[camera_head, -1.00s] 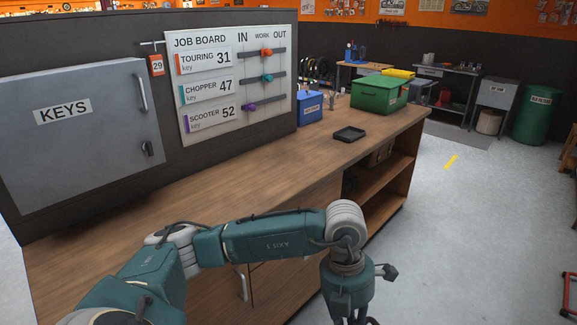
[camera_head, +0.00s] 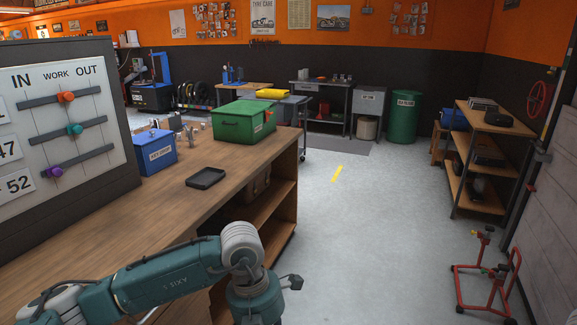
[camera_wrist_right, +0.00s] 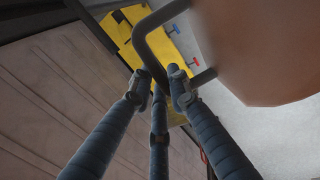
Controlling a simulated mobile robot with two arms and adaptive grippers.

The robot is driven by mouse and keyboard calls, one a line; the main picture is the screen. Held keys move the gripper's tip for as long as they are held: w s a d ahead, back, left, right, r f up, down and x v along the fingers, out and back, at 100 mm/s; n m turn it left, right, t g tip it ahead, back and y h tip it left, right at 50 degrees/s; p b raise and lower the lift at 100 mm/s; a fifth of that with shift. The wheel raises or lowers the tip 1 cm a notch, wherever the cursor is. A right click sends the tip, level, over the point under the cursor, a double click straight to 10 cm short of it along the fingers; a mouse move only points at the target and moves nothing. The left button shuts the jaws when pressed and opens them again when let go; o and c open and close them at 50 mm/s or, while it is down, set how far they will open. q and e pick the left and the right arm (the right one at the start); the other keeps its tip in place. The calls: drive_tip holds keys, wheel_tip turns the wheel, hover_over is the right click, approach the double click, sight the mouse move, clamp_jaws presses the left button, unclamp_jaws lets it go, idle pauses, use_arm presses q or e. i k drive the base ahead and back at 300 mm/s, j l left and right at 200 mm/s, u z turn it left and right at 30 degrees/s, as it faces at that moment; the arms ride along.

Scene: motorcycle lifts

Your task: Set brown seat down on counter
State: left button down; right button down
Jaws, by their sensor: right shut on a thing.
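The wooden counter (camera_head: 130,215) runs from the lower left to the middle of the head view. In the right wrist view, a smooth brown rounded thing, likely the brown seat (camera_wrist_right: 262,45), fills the upper right, with a dark bent tube (camera_wrist_right: 152,50) beside it. My right gripper (camera_wrist_right: 160,88) has its fingers closed around the lower end of this tube. The rest of the seat is out of frame.
On the counter are a black tray (camera_head: 205,178), a blue bin (camera_head: 155,152) and a green box (camera_head: 243,121). The job board (camera_head: 60,125) stands at left. Grey floor is clear right of the counter. A red stand (camera_head: 485,270) and shelf (camera_head: 490,135) are at right.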

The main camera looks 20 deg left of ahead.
sight(95, 254)
drive_tip(key=i, duration=1.1)
drive_tip(key=i+u, duration=0.2)
drive_tip(key=i, duration=0.15)
drive_tip(key=i+l+u, duration=0.25)
drive_tip(key=i, duration=0.15)
drive_tip(key=j+u, duration=0.1)
drive_tip(key=u, duration=2.4)
drive_tip(key=i+u, duration=0.3)
drive_tip(key=i, duration=1.2)
